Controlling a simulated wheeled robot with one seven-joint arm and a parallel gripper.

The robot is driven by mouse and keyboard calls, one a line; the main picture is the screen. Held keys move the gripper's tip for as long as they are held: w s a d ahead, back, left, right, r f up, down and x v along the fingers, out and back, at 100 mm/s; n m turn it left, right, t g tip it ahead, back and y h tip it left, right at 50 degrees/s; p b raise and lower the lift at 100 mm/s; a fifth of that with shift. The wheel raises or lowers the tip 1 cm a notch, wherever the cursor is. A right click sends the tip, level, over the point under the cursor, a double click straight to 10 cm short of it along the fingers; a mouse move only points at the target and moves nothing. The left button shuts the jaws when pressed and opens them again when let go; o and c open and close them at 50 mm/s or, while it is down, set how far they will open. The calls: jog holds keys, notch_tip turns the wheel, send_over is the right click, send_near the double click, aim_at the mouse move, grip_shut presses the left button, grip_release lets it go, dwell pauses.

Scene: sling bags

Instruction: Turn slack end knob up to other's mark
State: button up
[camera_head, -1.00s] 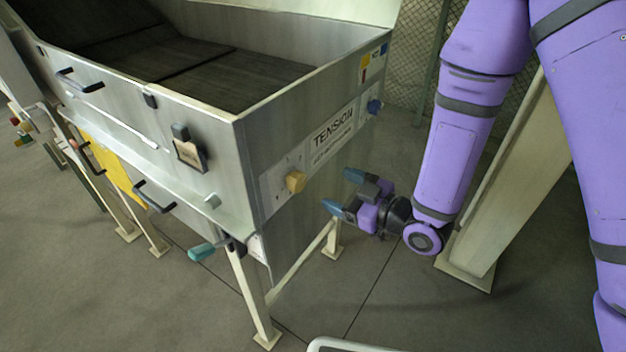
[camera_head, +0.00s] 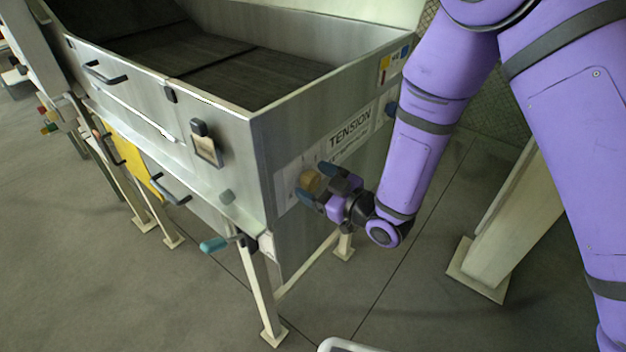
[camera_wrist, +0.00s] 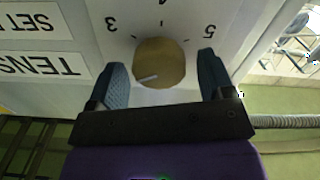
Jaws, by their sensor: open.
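The yellow knob (camera_head: 311,181) is on the near end of the machine's TENSION panel. In the wrist view this knob (camera_wrist: 165,58) sits between my fingers, with gaps visible on both sides. Its white pointer line points to the lower left of that picture, away from the printed 3, 4 and 5; any mark there is hidden by my left finger. The blue knob (camera_head: 391,109) is at the panel's far end, partly behind my arm; its setting cannot be read. My gripper (camera_head: 322,186) is open around the yellow knob; it also shows in the wrist view (camera_wrist: 163,76).
The TENSION label (camera_head: 350,132) lies between the knobs. Floor between post and machine is clear.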

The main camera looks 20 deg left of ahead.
jog(key=shift+w+a, duration=0.15)
jog(key=shift+a, duration=0.25)
jog(key=c, duration=0.9)
